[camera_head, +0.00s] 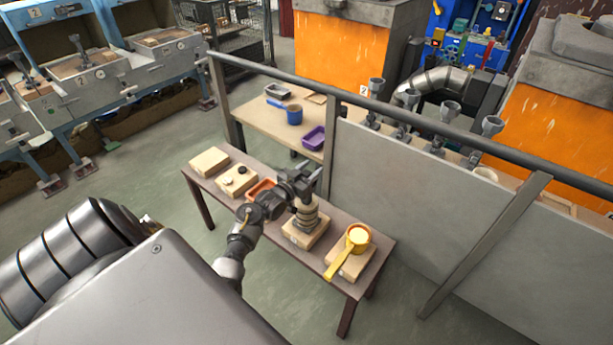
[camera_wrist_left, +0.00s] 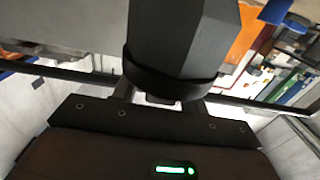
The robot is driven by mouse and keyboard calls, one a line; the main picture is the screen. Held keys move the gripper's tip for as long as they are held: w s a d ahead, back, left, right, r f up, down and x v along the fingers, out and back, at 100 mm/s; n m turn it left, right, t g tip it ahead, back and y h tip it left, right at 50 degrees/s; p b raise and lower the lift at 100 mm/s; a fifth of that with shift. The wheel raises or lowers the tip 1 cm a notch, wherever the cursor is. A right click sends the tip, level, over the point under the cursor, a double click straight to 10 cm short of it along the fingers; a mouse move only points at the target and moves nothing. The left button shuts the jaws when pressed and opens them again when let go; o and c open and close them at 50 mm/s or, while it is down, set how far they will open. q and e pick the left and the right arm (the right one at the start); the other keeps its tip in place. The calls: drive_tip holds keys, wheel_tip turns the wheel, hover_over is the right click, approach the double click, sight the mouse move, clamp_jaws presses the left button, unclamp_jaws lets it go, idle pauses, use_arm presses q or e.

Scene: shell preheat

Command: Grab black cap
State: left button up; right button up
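A small black disc, which looks like the black cap (camera_head: 242,169), lies on a light wooden block (camera_head: 238,184) on the narrow table. A small white disc (camera_head: 229,181) lies beside it. My left gripper (camera_head: 306,181) is over the middle of the table, to the right of the black cap and apart from it. In the left wrist view a large dark grey faceted shape with a black band (camera_wrist_left: 172,83) fills the space ahead of the gripper. I cannot tell whether the fingers hold anything. My right gripper is not visible.
An orange tray (camera_head: 262,187) is partly behind my left arm. A yellow ladle (camera_head: 356,238) rests on a block at the table's right end. A bare block (camera_head: 209,162) is at the left end. A railing with grey panels (camera_head: 425,205) stands behind the table.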

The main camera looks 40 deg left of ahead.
use_arm(q)
drive_tip(key=c, duration=0.8)
drive_tip(key=shift+r, duration=0.1)
drive_tip(key=shift+r, duration=0.55)
drive_tip(key=s+a+r, duration=0.1)
drive_tip(key=s+r, duration=0.3)
drive_tip(key=s+r+b, duration=0.1)
drive_tip(key=s+r, duration=0.3)
drive_tip(key=s, duration=0.1)
drive_tip(key=s+a+r+b, duration=0.1)
drive_tip(key=s+r, duration=0.2)
drive_tip(key=s, duration=0.1)
drive_tip(key=shift+s+a+r, duration=0.35)
drive_tip(key=shift+r, duration=0.05)
